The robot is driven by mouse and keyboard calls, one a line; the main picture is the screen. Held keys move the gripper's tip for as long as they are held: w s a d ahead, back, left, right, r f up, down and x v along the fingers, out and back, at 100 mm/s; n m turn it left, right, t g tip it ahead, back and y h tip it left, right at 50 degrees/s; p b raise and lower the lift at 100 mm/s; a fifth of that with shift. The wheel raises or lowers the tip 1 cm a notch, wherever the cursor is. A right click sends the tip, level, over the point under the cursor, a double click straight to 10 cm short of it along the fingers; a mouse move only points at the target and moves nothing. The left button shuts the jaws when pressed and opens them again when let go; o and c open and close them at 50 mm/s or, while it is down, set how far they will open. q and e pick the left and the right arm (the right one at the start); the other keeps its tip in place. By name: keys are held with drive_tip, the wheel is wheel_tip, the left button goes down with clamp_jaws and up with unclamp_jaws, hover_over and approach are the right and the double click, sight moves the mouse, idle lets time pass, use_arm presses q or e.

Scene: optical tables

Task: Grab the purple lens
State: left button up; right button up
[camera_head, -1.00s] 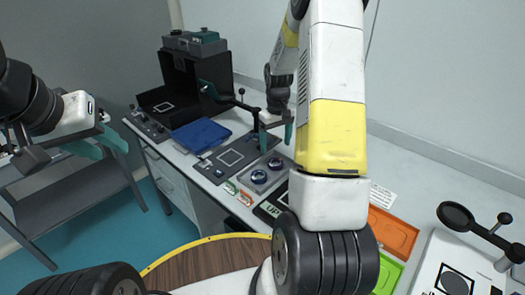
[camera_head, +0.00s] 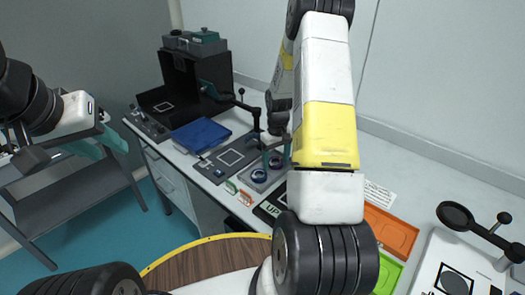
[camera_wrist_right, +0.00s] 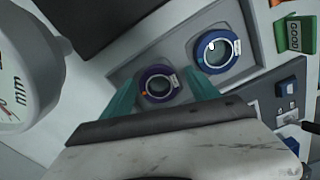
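The purple lens (camera_wrist_right: 158,85) is a dark round ring with a pale label, resting in a grey holder tray on the table. In the right wrist view it lies between the teal fingers of my right gripper (camera_wrist_right: 161,92), which are apart on either side of it. I cannot tell whether they touch it. In the head view my right gripper (camera_head: 276,160) is low over the tray and partly hides the purple lens. A blue-ringed lens (camera_wrist_right: 217,52) sits beside it in the tray. My left gripper (camera_head: 100,146) is open and empty, off to the left.
A blue folded item (camera_head: 201,134) and a black box (camera_head: 195,75) stand farther back. A stand with a dark arm (camera_head: 240,98) rises near my right gripper. Orange (camera_head: 390,232) and green (camera_head: 386,272) trays lie right.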

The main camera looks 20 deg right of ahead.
drive_tip(key=c, duration=1)
